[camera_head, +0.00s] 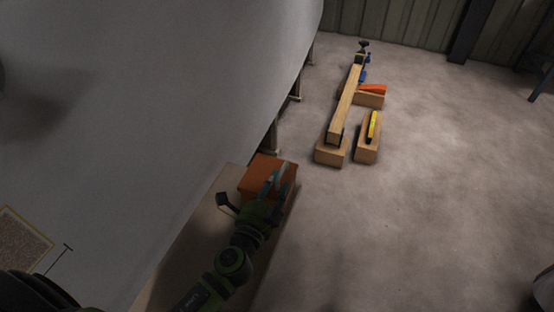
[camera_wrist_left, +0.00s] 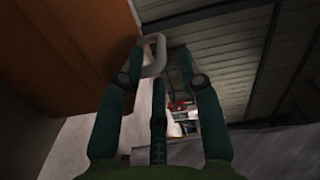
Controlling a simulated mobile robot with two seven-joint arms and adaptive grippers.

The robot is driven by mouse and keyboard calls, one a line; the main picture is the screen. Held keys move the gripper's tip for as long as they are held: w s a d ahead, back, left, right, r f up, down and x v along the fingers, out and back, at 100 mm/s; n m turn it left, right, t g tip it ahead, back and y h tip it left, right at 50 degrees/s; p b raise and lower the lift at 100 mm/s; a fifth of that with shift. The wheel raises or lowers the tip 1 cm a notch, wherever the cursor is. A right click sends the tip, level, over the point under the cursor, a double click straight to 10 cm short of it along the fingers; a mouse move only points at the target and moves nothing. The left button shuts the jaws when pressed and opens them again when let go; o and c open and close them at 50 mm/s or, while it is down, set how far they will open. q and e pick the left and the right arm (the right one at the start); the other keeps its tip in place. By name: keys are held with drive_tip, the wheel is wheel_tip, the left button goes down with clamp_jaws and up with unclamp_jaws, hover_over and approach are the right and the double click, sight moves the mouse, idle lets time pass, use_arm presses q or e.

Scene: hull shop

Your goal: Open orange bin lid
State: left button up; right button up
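The orange bin (camera_head: 258,172) stands on a brown surface beside the big grey hull in the head view, with its lid apparently down. In the left wrist view its orange side (camera_wrist_left: 70,50) fills the upper left. A pale grey loop handle (camera_wrist_left: 158,44) sticks out from it near the left fingertip. My left gripper (camera_head: 277,186) is at the bin's right side. In the wrist view its dark green fingers (camera_wrist_left: 160,62) are spread, with the handle between their tips, nearer the left one. Whether they touch it I cannot tell. My right gripper is not in view.
The grey hull (camera_head: 170,90) rises close on the left. Wooden blocks and a long beam (camera_head: 345,105) lie on the floor beyond the bin, with a yellow tool (camera_head: 373,126) and an orange item (camera_head: 372,88).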

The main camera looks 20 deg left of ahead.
sight(280, 176)
use_arm(q)
drive_tip(key=w, duration=0.2)
drive_tip(key=shift+w+d+r, duration=0.15)
drive_tip(key=shift+w+d, duration=0.05)
drive_tip(key=shift+w, duration=0.2)
drive_tip(key=shift+w+f, duration=0.2)
drive_tip(key=shift+w, duration=1.2)
clamp_jaws()
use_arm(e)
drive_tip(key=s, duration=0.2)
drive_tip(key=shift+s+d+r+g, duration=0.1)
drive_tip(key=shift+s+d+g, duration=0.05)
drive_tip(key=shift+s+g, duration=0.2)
